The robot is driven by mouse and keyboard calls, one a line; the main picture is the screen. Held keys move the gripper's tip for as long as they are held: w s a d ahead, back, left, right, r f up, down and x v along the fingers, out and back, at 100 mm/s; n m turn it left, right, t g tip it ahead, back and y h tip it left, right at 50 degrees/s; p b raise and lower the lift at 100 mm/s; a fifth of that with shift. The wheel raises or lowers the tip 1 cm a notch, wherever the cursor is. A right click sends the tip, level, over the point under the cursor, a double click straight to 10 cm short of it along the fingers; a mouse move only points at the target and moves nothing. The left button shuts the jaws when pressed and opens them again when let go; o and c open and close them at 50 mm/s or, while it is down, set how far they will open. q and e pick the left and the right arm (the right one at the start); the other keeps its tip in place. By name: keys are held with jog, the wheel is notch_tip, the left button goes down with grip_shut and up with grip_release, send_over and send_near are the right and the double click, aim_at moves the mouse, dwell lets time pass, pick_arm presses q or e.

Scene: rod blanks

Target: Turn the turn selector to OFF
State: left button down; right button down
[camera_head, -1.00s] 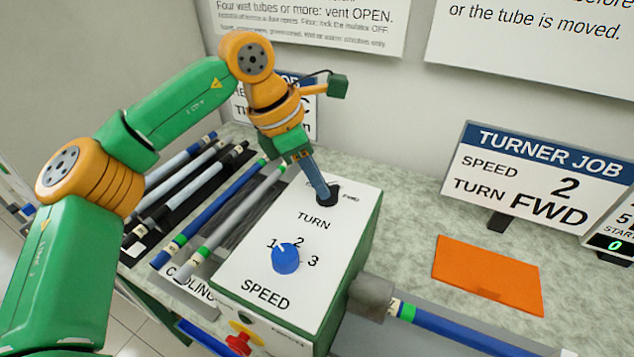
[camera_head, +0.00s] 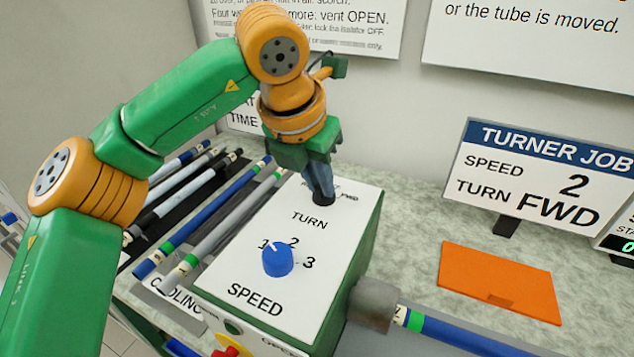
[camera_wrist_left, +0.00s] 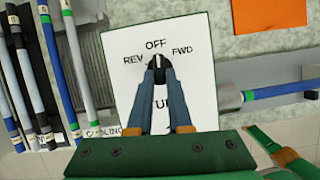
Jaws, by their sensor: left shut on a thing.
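The turn selector is a small dark knob (camera_wrist_left: 158,62) on the white top of the control box (camera_head: 235,270). The labels REV, OFF and FWD lie around it in the left wrist view. My left gripper (camera_wrist_left: 158,65) is shut on the knob, one finger on each side. A light pointer mark on the knob appears to face OFF. In the head view, my left gripper (camera_head: 322,195) reaches down onto the knob's place at the far end of the box and hides most of it.
A blue speed knob (camera_head: 278,260) stands nearer on the box, with a red and yellow control (camera_head: 230,350) on the front. Several tubes lie on the left rack. A blue tube (camera_head: 450,330) extends right from a grey chuck (camera_head: 373,303). A sign (camera_head: 540,180) reads SPEED 2, TURN FWD.

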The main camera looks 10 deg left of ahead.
pick_arm(q)
jog(key=shift+n, duration=0.5)
jog(key=c, duration=0.8)
grip_release()
jog(key=shift+c, duration=0.2)
jog(key=v, duration=0.7)
jog(key=shift+d, duration=0.15)
